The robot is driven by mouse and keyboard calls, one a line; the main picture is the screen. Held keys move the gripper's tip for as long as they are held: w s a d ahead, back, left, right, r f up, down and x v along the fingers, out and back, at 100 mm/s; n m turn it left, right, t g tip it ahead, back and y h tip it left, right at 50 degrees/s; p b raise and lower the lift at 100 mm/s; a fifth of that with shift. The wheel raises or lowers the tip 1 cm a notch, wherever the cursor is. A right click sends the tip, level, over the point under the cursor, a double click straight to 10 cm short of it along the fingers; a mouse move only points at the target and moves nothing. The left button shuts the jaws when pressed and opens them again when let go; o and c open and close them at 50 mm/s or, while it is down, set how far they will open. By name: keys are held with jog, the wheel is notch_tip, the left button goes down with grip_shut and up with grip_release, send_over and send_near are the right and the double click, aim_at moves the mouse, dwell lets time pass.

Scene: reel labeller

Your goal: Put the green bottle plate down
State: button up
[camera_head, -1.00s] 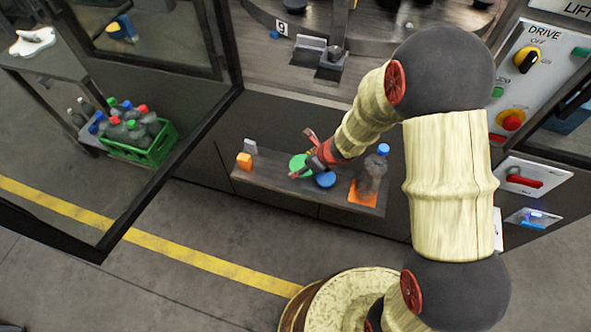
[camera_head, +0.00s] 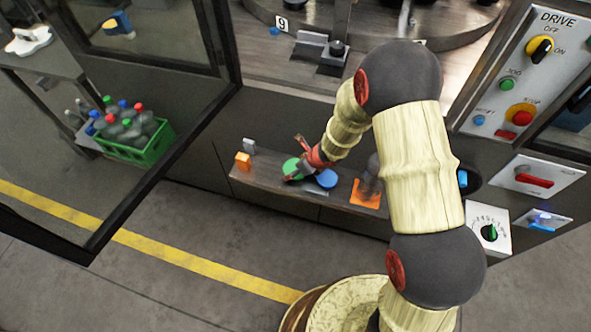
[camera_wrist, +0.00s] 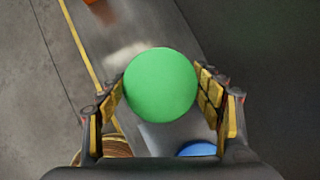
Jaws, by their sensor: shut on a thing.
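The green bottle plate (camera_wrist: 160,86) is a round green disc between the two fingers of my gripper (camera_wrist: 163,98) in the wrist view. The fingers are shut on it from both sides. In the head view the green plate (camera_head: 292,166) shows at the left of my gripper (camera_head: 296,172), over the narrow grey shelf (camera_head: 262,180) on the machine's front. I cannot tell whether the plate touches the shelf. My red-and-dark gripper hides part of it.
A blue disc (camera_head: 327,179) lies just right of the gripper on the shelf.

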jog(key=shift+f, duration=0.2)
jog(key=o, duration=1.3)
jog(key=shift+c, duration=0.2)
jog(key=shift+r, duration=0.1)
jog(key=p+v, duration=0.5)
jog(key=v, duration=0.7)
jog(key=shift+r, duration=0.15)
